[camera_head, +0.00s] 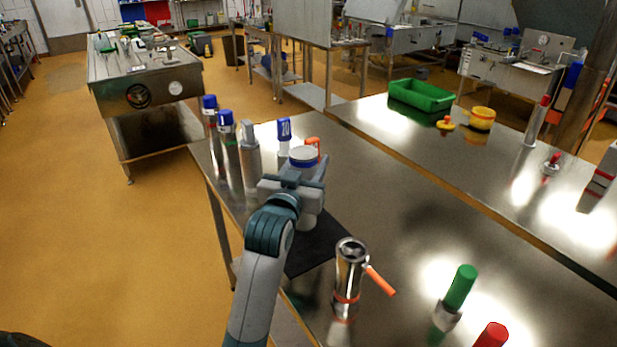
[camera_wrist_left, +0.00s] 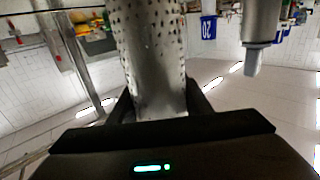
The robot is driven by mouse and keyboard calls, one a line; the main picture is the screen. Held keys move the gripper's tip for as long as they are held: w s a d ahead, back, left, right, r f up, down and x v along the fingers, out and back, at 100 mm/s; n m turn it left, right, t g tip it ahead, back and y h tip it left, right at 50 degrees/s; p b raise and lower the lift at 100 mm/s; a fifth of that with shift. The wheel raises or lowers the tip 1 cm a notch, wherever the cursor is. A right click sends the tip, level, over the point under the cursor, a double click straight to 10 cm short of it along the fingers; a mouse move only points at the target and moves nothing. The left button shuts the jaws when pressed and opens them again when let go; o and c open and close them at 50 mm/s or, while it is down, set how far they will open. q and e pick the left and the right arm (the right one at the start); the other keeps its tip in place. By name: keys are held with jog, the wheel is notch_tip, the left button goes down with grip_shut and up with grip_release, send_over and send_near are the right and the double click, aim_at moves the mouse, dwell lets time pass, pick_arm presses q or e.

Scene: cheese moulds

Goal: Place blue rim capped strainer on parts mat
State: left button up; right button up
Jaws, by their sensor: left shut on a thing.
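The blue rim capped strainer has a white top with a blue rim (camera_head: 303,155) in the head view. Its perforated metal body (camera_wrist_left: 150,45) stands between the fingers in the left wrist view. My left gripper (camera_head: 300,183) is shut on this body, and the strainer looks upright. The dark parts mat (camera_head: 312,254) lies on the near steel table, partly hidden by my left arm and gripper. The gripper is above the mat's far part; I cannot tell whether the strainer's base touches it. My right gripper is not in view.
A metal canister with an orange handle (camera_head: 350,262) stands at the mat's right edge. Blue-capped cylinders (camera_head: 227,130) and a grey-topped cylinder (camera_head: 249,155) stand left of the gripper. A green-topped piece (camera_head: 460,288) stands front right. The table's middle right is clear.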

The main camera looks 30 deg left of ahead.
pick_arm(q)
notch_tip(320, 180, down, 4)
jog(key=shift+r, duration=0.15)
dwell(0.4)
jog(key=shift+f, duration=0.2)
jog(key=o, duration=1.2)
jog(key=shift+r, duration=0.1)
